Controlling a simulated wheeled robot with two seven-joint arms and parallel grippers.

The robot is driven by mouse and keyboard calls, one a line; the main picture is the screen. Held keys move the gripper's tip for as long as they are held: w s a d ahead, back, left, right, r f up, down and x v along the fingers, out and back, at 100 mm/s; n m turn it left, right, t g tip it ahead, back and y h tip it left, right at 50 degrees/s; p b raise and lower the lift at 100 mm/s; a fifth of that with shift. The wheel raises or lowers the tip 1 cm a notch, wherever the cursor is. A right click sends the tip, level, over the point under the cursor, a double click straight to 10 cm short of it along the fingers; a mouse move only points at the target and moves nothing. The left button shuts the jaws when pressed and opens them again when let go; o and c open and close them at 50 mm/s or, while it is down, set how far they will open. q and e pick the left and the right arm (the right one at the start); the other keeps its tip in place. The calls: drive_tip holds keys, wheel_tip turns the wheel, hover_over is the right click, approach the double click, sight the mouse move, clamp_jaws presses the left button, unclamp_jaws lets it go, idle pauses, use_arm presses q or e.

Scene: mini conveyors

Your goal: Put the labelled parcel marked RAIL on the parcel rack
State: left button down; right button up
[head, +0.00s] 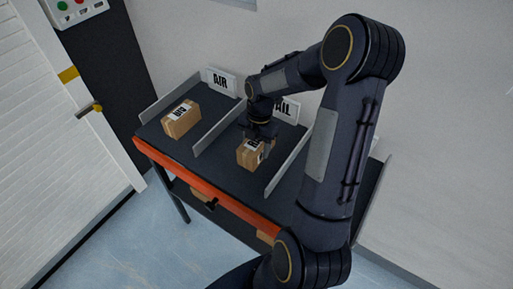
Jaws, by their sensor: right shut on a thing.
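The parcel rack (218,156) is a dark shelf with a red-orange front edge, split into lanes by thin grey dividers. A brown cardboard parcel (246,160) with a white label sits in the middle lane, in front of the sign ending in "AIL" (289,107). Its label is partly hidden, so I cannot read it fully. My right gripper (262,139) points down from above and is shut on this parcel. The parcel appears at the shelf surface; I cannot tell if it fully rests there. My left gripper is not in view.
Another brown parcel (182,121) with a white label lies in the left lane, before the "AIR" sign (221,81). Grey dividers (215,133) stand either side of the middle lane. A white door (55,110) and a wall-mounted button panel (76,9) are at the left.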

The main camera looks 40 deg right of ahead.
drive_tip(key=shift+f, duration=0.75)
drive_tip(key=shift+f, duration=0.1)
drive_tip(key=o, duration=1.2)
